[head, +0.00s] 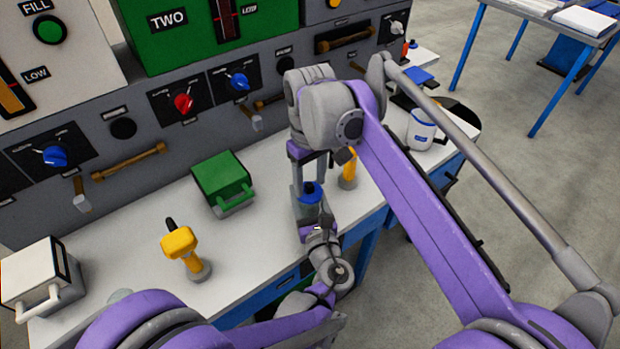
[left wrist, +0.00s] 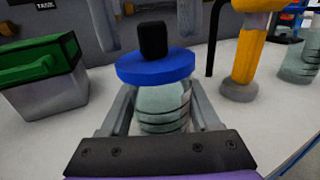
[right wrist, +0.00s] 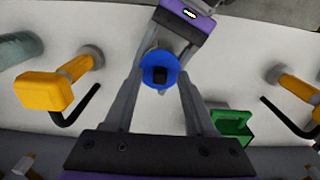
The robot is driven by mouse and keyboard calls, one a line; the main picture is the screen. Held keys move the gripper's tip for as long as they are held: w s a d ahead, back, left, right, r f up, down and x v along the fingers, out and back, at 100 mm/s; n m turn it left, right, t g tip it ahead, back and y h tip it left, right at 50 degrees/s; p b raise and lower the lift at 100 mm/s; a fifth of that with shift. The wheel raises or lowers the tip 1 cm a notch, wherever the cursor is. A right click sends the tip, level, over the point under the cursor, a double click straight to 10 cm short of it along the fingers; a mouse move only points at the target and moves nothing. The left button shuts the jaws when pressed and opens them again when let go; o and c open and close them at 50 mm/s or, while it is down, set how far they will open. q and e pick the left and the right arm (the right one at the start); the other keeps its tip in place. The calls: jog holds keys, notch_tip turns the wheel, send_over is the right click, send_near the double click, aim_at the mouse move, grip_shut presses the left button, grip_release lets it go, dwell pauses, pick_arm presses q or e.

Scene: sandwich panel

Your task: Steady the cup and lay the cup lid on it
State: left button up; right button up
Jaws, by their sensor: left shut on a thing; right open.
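The cup (left wrist: 163,118), pale greenish glass with dark stripes, stands upright on the white bench. My left gripper (left wrist: 160,98) is shut on its sides. The blue lid (left wrist: 155,68) with a black knob (left wrist: 153,40) lies level over the cup's mouth and appears to rest on it; the rim is hidden beneath it. The lid also shows in the head view (head: 311,193) and from above in the right wrist view (right wrist: 150,76). My right gripper (right wrist: 160,72) is open above the lid, its fingers apart on either side of the knob and not touching it.
A green box (head: 222,181) with a handle stands left of the cup. Yellow-handled tools stand at its left (head: 180,243) and right (head: 348,170). A white box (head: 40,275) is at far left, a white-blue container (head: 420,132) at right. The control panel rises behind.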

aim_at(310, 185)
jog(key=o, duration=0.5)
jog(key=shift+c, duration=0.2)
jog(key=shift+r, duration=0.1)
jog(key=shift+r, duration=3.45)
pick_arm(q)
jog(key=o, duration=1.4)
jog(key=shift+o, duration=0.2)
